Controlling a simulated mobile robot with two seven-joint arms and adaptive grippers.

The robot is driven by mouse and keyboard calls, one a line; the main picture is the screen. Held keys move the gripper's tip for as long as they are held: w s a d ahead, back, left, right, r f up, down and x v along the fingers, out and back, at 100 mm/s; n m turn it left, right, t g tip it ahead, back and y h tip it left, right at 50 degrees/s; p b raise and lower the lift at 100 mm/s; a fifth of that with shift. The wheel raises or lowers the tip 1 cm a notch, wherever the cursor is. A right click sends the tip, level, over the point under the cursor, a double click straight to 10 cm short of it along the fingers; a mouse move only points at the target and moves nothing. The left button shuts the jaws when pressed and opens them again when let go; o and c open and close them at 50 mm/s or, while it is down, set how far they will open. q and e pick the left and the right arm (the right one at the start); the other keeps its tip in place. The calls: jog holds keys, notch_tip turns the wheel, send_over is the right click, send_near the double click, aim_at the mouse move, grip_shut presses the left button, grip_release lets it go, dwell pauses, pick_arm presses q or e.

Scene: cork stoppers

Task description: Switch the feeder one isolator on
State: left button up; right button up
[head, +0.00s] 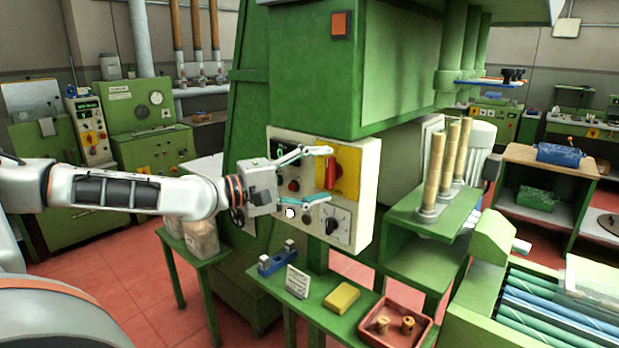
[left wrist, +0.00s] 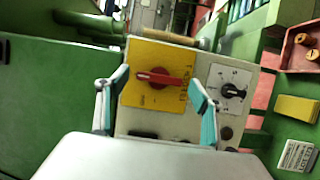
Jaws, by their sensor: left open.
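The isolator is a red rotary handle (head: 331,173) on a yellow plate (head: 349,166), on the pale control panel (head: 367,212) of the green machine. The handle stands upright in the head view. In the left wrist view the red handle (left wrist: 160,78) lies across the yellow plate (left wrist: 150,58); the plate's lettering is too small to read surely. My left gripper (head: 329,174) is open and empty in front of the handle, one finger towards its upper end and one towards its lower end. Contact cannot be told. My right gripper is not in view.
A black rotary knob (head: 332,222) on a white plate sits below the isolator, with small buttons to its left. Below the panel, a green bench holds a yellow block (head: 341,298), a small sign (head: 298,281) and a red tray (head: 375,335) with corks.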

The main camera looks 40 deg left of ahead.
pick_arm(q)
jog(key=shift+s+r, duration=0.1)
jog(key=shift+s, duration=0.1)
jog(key=v, duration=0.7)
dwell(0.5)
dwell(0.4)
jog(key=s+d+f+m+g+h, duration=0.15)
jog(key=d+f+m, duration=0.6)
jog(key=f, duration=0.75)
jog(key=d+f+m+g+h, duration=0.15)
jog(key=d+f+m, duration=0.35)
jog(key=d+f, duration=0.75)
jog(key=s+f+m+g+y, duration=0.1)
jog(key=s+f+y, duration=0.3)
jog(key=s+f, duration=0.4)
jog(key=s+f+m+g+y, duration=0.1)
jog(key=s+f+m+y, duration=0.2)
jog(key=f, duration=1.8)
jog(key=s+a+y, duration=0.1)
jog(key=s+y, duration=0.1)
jog(key=s, duration=0.3)
jog(key=shift+s+f+g, duration=0.2)
jog(key=shift+s+g, duration=0.05)
jog(key=shift+g, duration=0.05)
